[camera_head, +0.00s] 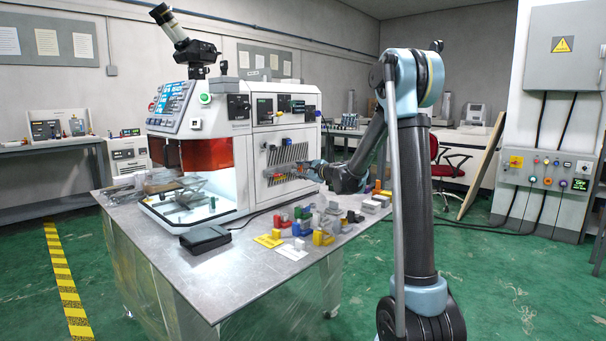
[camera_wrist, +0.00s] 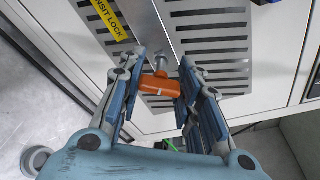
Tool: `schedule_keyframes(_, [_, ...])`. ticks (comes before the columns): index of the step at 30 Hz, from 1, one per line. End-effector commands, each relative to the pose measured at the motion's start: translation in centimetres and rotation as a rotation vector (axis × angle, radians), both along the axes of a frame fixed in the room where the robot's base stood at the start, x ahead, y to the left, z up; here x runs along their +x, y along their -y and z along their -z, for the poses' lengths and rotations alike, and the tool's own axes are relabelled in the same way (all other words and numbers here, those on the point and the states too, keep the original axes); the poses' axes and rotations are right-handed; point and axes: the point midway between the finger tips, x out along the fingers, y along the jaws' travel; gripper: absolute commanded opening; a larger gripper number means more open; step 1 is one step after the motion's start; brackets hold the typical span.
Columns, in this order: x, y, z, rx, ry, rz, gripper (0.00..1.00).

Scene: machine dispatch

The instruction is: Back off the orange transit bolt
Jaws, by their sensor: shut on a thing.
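The orange transit bolt (camera_wrist: 156,84) shows in the wrist view as an orange cross-handle on a bare metal shank. It stands at a grey metal bracket on the machine's slotted side panel. My gripper (camera_wrist: 162,72) has its blue-grey fingers on either side of the orange handle and is shut on it. In the head view my gripper (camera_head: 307,169) reaches the machine's (camera_head: 262,135) side vents; the bolt is too small to make out there.
The machine stands on a metal table (camera_head: 215,270). Several coloured blocks (camera_head: 315,225) lie on the table below my arm. A black box (camera_head: 205,238) lies near the table's front edge. A red chair (camera_head: 447,160) and a wall control panel (camera_head: 548,175) stand to the right.

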Motion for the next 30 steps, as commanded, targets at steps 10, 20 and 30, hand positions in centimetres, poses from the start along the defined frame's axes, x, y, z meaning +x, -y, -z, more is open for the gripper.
schedule_keyframes(10, [0.12,0.04,-0.01,-0.168,0.217,0.003,0.12])
schedule_keyframes(20, [0.14,0.06,-0.03,-0.232,0.297,0.003,0.12])
schedule_keyframes(30, [0.15,0.03,-0.02,-0.274,0.351,0.002,0.12])
